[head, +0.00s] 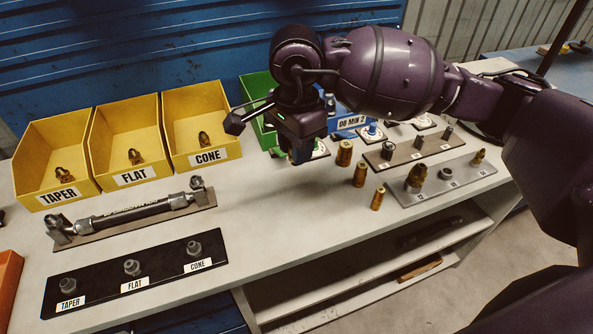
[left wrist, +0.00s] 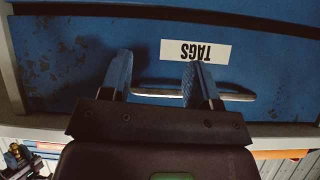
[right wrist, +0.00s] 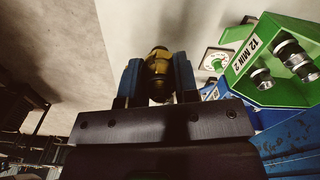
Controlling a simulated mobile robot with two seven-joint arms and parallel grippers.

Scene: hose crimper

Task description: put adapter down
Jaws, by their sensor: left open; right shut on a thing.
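The adapter (right wrist: 158,72), a brass-coloured fitting, is between the blue fingers of my right gripper (right wrist: 158,78) in the right wrist view. In the head view my right gripper (head: 300,155) points down over the bench, right of the CONE bin; the adapter is not clearly visible there. My left gripper (left wrist: 160,75) is open in front of a blue drawer (left wrist: 75,60) labelled TAGS, near its bar handle (left wrist: 235,97). I cannot tell whether it touches the handle. The left gripper is not visible in the head view.
Yellow bins TAPER (head: 50,190), FLAT (head: 122,162) and CONE (head: 203,130) stand at the back left. A black board (head: 150,277) holds three labelled fittings. A hose (head: 140,213) lies behind it. Brass pieces (head: 344,153) stand right of the gripper. Bare bench (head: 275,220) lies in front.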

